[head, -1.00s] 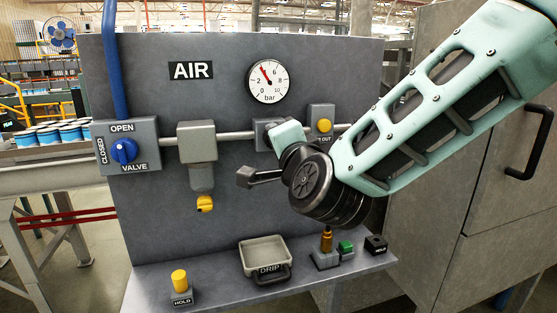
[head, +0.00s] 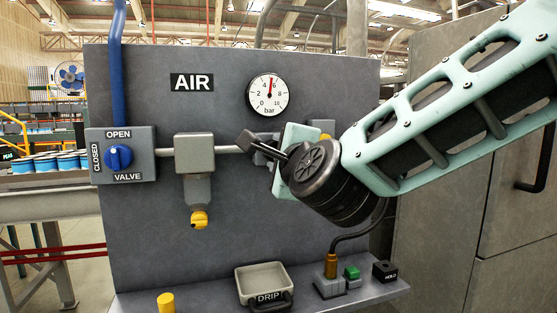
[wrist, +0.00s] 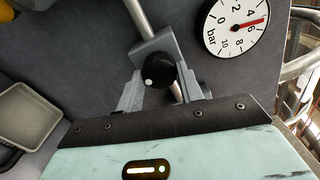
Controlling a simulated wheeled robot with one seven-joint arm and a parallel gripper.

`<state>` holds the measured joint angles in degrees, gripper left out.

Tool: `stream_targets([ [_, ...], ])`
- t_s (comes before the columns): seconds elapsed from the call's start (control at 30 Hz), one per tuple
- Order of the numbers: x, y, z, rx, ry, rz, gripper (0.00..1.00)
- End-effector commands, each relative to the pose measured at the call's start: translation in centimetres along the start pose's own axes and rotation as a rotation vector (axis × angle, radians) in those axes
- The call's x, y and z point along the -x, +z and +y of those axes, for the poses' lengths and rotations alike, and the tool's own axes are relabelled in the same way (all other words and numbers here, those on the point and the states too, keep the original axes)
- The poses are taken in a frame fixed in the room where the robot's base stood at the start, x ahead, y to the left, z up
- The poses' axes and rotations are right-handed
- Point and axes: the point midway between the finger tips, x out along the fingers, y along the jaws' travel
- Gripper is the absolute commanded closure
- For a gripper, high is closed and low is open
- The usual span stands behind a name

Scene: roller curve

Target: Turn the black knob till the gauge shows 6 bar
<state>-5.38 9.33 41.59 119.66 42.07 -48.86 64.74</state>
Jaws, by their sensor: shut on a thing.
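The black knob (wrist: 158,70) shows in the wrist view, with a white dot on its face. The fingers of my gripper (wrist: 160,86) are on either side of it, shut on it. In the head view my gripper and wrist hide the knob. The round white gauge (head: 268,94) is on the grey panel above. Its red needle points slightly right of straight up, between 4 and 6. The gauge also shows in the wrist view (wrist: 226,38), where the needle lies between 4 and 6, nearer 6.
A blue valve knob (head: 119,157) is at the left of the panel, beside a filter with a yellow drain (head: 199,219). On the shelf below are a drip tray (head: 262,274), a yellow button (head: 166,302), a green button (head: 352,272) and a black hold block (head: 385,271).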

Motion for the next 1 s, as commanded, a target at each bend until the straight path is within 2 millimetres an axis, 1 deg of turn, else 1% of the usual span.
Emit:
stream_targets([
  [0.4, 0.0, -0.2, 0.1, -0.005, 0.002, 0.004, 0.86],
  [0.43, 0.0, -0.2, 0.1, -0.005, 0.002, 0.004, 0.55],
  [0.47, 0.0, -0.2, 0.1, -0.005, 0.002, 0.004, 0.46],
  [0.5, 0.0, -0.1, 0.1, -0.005, 0.002, 0.003, 0.41],
  [0.83, 0.3, 0.0, 0.0, -0.004, 0.001, 0.001, 0.41],
  [0.93, 1.1, 0.0, 0.0, -0.003, -0.001, -0.001, 0.41],
  [1.0, 2.2, 0.0, 0.0, 0.0, -0.001, -0.002, 0.41],
])
